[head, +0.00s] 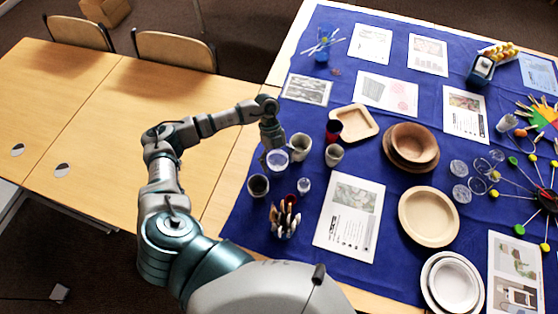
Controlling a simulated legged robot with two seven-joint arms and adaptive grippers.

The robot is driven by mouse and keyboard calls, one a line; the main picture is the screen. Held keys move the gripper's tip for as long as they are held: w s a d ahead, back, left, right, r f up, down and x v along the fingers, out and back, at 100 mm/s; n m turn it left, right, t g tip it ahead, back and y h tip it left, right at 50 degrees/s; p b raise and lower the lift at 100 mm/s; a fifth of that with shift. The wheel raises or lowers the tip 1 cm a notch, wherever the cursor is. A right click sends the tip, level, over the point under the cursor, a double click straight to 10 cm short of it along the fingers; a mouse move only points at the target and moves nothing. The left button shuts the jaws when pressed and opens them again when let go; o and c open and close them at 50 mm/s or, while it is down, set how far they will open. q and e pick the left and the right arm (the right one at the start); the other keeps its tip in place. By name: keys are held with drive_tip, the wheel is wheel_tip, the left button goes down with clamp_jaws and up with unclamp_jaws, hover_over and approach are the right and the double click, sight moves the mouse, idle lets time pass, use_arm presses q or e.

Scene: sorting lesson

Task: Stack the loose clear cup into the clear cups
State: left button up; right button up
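My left gripper (270,148) points down over the left part of the blue cloth. Its fingers are small and dark here, and I cannot tell whether they are open or shut. A clear cup with a pale round rim (278,160) is right at the fingertips; I cannot tell whether they touch it. A smaller clear cup (304,186) stands just in front and to the right of it. Another clear cup (506,123) lies at the far right, away from the gripper. Which of these are stacked is too small to tell. My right gripper is not in view.
Dark and grey cups (258,186) (334,155) and a brush holder (284,222) crowd round the gripper. A red cup (333,131), wooden tray (353,123), bowls (414,143) and clear dishes (461,194) are farther right. The bare wooden table (85,120) at left is clear.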

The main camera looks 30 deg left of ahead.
use_arm(q)
drive_tip(key=shift+w+a+f, duration=0.1)
drive_tip(key=shift+f, duration=0.05)
drive_tip(key=shift+a+r, duration=0.1)
drive_tip(key=shift+r, duration=0.35)
drive_tip(key=v, duration=1.2)
drive_tip(key=shift+r, duration=0.25)
